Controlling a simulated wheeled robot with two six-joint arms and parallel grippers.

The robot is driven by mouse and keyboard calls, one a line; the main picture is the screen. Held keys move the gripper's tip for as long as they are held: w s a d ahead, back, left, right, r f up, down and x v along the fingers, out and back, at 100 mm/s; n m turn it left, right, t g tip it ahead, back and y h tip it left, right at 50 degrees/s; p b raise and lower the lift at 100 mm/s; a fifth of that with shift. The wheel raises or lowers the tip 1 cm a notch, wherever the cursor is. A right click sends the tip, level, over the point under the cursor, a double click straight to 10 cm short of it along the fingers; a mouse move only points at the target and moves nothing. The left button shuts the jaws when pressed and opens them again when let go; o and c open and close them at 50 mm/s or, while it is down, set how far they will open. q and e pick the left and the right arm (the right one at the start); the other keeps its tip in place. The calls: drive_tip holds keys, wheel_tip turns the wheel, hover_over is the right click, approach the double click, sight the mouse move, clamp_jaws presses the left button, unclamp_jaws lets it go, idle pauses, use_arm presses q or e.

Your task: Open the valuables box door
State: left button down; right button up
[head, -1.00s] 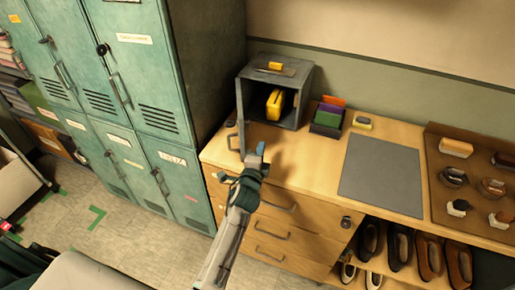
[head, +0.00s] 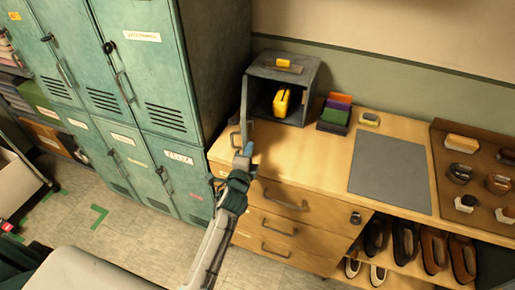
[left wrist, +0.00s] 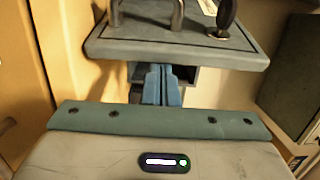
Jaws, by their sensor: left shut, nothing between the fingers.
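The grey valuables box (head: 312,82) stands at the left end of the wooden counter, its front open. A yellow object (head: 282,102) shows inside. Its door (head: 247,105) stands swung out to the left, seen nearly edge-on. My left gripper (head: 244,152) has blue fingertips, shut and empty, at the door's near edge. In the left wrist view, the door panel (left wrist: 180,46) crosses above the fingertips (left wrist: 160,84), with a handle and a dark knob on its outer face. The fingers are on the inner side; I cannot tell whether they touch it. My right gripper is out of view.
Green lockers (head: 140,75) stand close on the left. A colored block stack (head: 335,113), a grey mat (head: 390,173) and a brown tray (head: 440,150) with several items lie to the right on the counter (head: 305,160). Drawers with handles are below.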

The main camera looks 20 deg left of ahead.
use_arm(q)
drive_tip(key=a, duration=0.2)
drive_tip(key=s+a, duration=0.1)
drive_tip(key=a, duration=0.1)
drive_tip(key=s+a, duration=0.1)
drive_tip(key=a, duration=0.2)
